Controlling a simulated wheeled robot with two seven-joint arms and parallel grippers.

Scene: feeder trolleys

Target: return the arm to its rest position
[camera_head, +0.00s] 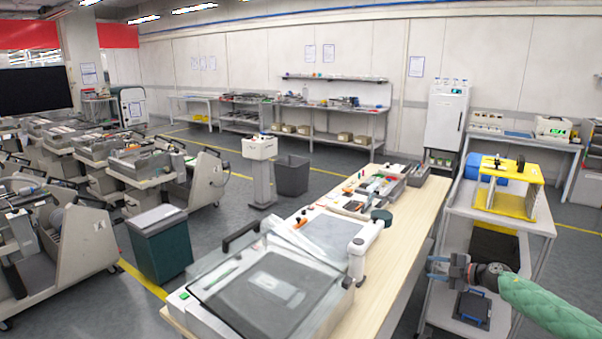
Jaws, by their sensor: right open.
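My right arm comes in from the lower right in a green quilted sleeve. My right gripper (437,267) is open and empty. It points left in front of the grey shelf trolley, near the right edge of the wooden workbench (402,232). It appears to touch nothing, though its exact distance from the trolley is hard to tell. My left gripper and left arm are not in view.
The workbench carries a clear-lidded machine (268,281) and several trays. The grey trolley (497,222) holds a yellow fixture (511,205) and a blue roll (476,167). Feeder trolleys (90,233) fill the left. Floor beyond the green bin (161,252) is partly clear.

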